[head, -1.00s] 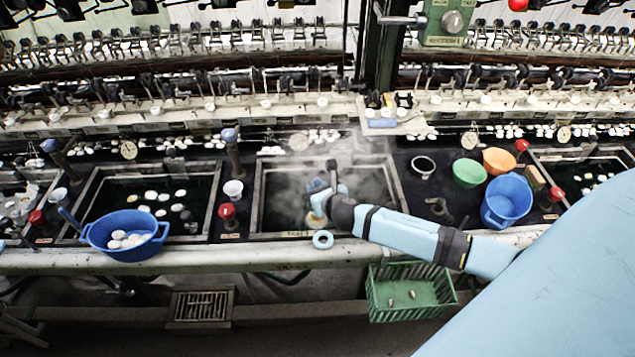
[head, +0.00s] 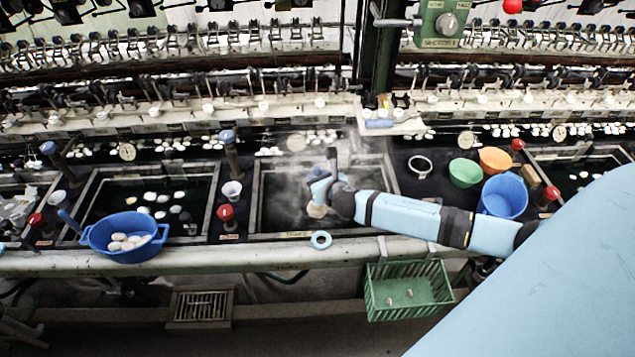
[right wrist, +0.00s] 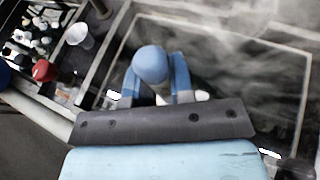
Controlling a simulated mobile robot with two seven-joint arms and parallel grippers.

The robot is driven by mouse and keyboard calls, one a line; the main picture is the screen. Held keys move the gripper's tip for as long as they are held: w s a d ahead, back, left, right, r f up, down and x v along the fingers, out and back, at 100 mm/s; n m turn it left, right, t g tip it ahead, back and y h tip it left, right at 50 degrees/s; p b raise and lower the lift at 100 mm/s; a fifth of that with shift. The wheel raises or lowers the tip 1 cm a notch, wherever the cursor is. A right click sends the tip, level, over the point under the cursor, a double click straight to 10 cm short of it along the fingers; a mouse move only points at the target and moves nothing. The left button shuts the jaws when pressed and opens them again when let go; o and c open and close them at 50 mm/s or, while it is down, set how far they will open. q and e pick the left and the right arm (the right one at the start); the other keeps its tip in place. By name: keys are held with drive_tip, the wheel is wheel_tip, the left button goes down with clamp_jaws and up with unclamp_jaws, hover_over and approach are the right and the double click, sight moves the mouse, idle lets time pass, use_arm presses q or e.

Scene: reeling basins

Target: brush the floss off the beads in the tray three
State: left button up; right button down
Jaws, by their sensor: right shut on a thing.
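Tray three (head: 258,205) is a dark, framed basin in the middle of the head view, with steam over its water. My right gripper (head: 319,190) is over the front part of this basin. It is shut on a brush, whose tan end (head: 317,210) points down near the front rim. In the right wrist view the brush's round blue top (right wrist: 151,65) sits between the two blue fingers. The steam and my arm hide much of the water, and I cannot make out beads or floss clearly. My left gripper is not in view.
A blue basin (head: 100,237) of pale cocoons stands at the left. A blue bucket (head: 504,197), a green bowl (head: 465,172) and an orange bowl (head: 495,160) stand at the right.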

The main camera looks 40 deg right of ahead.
sight(317, 169)
drive_tip(key=shift+s+a+r, duration=0.1)
drive_tip(key=shift+r, duration=1.45)
drive_tip(key=shift+s+a+r, duration=0.1)
drive_tip(key=shift+r, duration=1.4)
drive_tip(key=shift+s+r, duration=0.1)
drive_tip(key=shift+r, duration=0.9)
